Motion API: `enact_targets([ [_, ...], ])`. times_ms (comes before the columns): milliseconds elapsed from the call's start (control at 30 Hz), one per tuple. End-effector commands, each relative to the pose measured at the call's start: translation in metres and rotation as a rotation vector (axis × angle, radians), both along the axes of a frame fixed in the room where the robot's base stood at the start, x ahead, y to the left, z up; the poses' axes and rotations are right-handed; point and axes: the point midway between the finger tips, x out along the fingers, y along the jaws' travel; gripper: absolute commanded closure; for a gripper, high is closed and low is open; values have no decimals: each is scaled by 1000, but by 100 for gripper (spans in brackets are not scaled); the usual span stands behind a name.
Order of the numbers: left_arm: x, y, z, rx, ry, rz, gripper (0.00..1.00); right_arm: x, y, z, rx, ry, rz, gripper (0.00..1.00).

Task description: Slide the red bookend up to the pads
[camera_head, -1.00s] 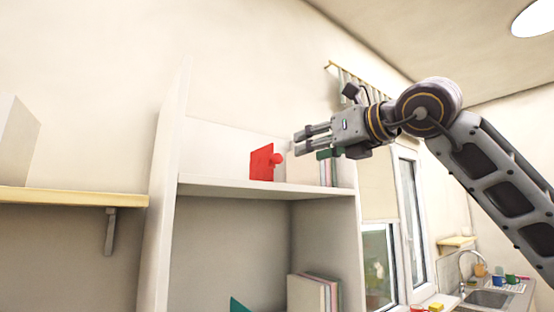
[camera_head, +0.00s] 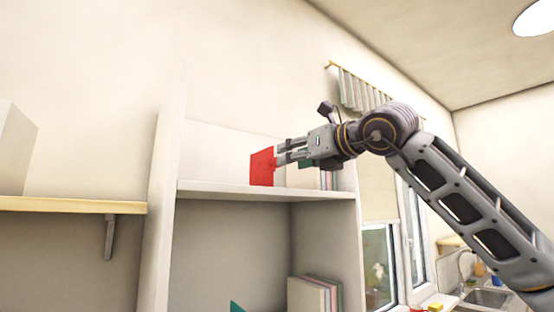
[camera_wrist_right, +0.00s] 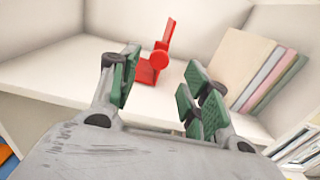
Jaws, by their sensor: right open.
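The red bookend (camera_head: 262,168) stands upright on the upper shelf of the white unit. In the right wrist view, the bookend (camera_wrist_right: 148,73) shows a round knob facing my gripper. The pads (camera_head: 305,177) stand to its right on the same shelf, partly hidden by my gripper. In the wrist view the pads (camera_wrist_right: 250,68) are cream, pink and green and lean a little. A gap separates them from the bookend. My right gripper (camera_head: 279,153) is open, with its fingertips by the knob. In the wrist view the knob lies ahead between the fingers (camera_wrist_right: 160,92), apparently not gripped.
The upper shelf (camera_head: 230,188) is bare left of the bookend. More upright pads or books (camera_head: 306,294) and a green piece (camera_head: 236,307) are in the compartment below. A wooden wall shelf (camera_head: 70,205) is at left, a window (camera_head: 379,260) at right.

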Motion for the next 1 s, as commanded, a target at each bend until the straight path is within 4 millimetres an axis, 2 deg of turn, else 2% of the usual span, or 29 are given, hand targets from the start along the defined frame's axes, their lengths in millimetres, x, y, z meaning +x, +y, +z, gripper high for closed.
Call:
enact_targets([
  [133,-5,-8,7,-8,5,-1,59,16,12,1,0,2,1,53],
  [500,-16,-12,21,-12,19,-2,59,52,38,1,0,1,0,53],
  [833,-15,-30,23,-31,17,2,59,61,45,0,0,0,1,53],
  [1000,-14,-32,23,-34,17,2,59,61,45,0,0,0,1,53],
])
